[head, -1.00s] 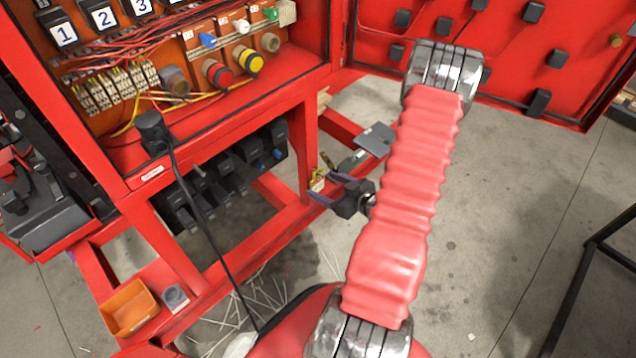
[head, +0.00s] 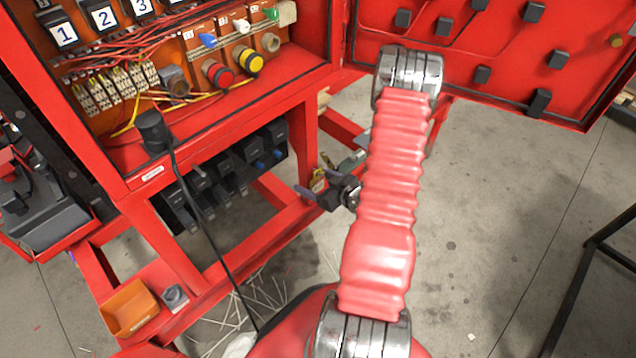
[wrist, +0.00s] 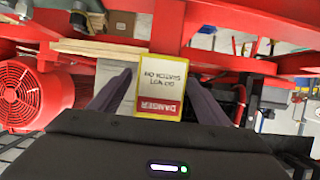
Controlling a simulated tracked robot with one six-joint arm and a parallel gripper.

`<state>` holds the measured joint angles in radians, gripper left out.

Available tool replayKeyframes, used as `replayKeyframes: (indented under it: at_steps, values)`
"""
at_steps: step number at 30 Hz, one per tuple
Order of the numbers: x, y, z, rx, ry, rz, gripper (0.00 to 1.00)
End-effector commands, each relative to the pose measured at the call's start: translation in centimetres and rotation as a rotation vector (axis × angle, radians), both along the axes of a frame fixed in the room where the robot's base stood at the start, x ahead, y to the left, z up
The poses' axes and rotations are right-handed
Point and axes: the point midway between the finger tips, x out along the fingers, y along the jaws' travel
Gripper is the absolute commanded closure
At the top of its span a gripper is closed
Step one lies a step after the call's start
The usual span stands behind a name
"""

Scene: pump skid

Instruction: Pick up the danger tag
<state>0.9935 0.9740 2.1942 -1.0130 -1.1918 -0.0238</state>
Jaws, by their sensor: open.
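The danger tag (wrist: 159,86) is a yellow-edged white card with a red DANGER band, upside down in the wrist view. In the head view the tag (head: 319,180) shows small and yellow beside the red frame. My gripper (head: 317,184) is open, with its two fingers on either side of the tag. In the wrist view the gripper fingers (wrist: 160,80) stand left and right of the tag with gaps. Whether the tag lies fully between them in depth, I cannot tell.
The red cabinet (head: 230,105) with wiring and plugs stands at the left. Red frame rails (head: 275,190) run near the gripper. A red motor with fan cover (wrist: 33,95) is at left in the wrist view. An orange bin (head: 128,310) sits low left.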

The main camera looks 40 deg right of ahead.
Motion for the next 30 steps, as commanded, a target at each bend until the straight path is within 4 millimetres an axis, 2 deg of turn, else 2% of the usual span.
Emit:
replayKeyframes:
  at_steps: [3,6,21,30]
  values:
    - [1.3,0.1,-0.5,-0.001,0.0,0.002,0.3]
    - [1.6,0.1,-0.7,-0.001,0.0,0.001,0.3]
    - [1.6,0.0,-0.7,0.0,0.0,0.0,0.3]
    - [1.6,0.0,-0.6,0.0,0.0,0.0,0.49]
